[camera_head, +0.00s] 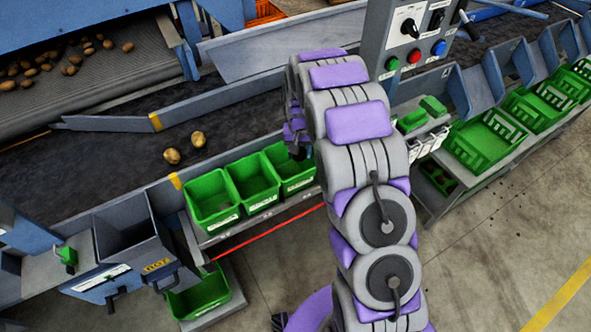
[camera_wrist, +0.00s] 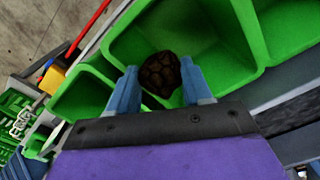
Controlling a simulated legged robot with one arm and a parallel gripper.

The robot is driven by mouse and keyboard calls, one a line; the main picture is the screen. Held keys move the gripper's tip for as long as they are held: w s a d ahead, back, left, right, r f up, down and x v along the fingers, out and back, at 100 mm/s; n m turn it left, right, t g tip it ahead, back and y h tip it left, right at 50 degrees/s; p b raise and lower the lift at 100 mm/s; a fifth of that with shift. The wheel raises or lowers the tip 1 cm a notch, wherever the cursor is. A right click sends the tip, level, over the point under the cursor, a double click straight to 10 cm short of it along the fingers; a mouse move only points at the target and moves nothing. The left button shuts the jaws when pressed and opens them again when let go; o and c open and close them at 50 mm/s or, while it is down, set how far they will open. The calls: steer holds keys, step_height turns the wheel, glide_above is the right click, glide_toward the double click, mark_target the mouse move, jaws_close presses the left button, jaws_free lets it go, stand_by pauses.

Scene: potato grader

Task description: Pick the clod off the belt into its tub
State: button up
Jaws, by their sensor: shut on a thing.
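The clod (camera_wrist: 160,74) is a dark brown, cracked lump. My gripper (camera_wrist: 160,84) is shut on it, with one blue-grey finger on each side. Clod and gripper are over the open mouth of a green tub (camera_wrist: 222,58) in the wrist view. In the head view my gripper (camera_head: 297,148) is a dark shape, partly hidden by my arm, above the right-hand visible green tub (camera_head: 306,181) beside the belt (camera_head: 240,118). I cannot make out the clod there, and the tub's label is not readable.
Two more green tubs stand to the left, a middle one (camera_head: 252,195) and a left one (camera_head: 213,217). Two potatoes (camera_head: 171,156) lie on the belt. A control post (camera_head: 408,40) with buttons stands close right of my arm. A grey hopper (camera_head: 125,232) is at lower left.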

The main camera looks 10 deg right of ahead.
steer(key=shift+s+a+f, duration=0.25)
steer(key=shift+a+f, duration=0.15)
steer(key=shift+a, duration=0.05)
steer(key=o, duration=1.2)
steer(key=shift+s+d+f, duration=0.1)
steer(key=shift+s+f, duration=0.05)
steer(key=shift+f, duration=0.05)
steer(key=shift+c, duration=0.2)
steer(key=shift+s, duration=0.1)
steer(key=shift+s+d+f+g, duration=0.1)
steer(key=shift+d+g, duration=0.1)
steer(key=shift+g, duration=0.1)
step_height(320, 180, up, 18)
steer(key=w+p, duration=0.1)
steer(key=p, duration=0.2)
steer(key=shift+r, duration=0.25)
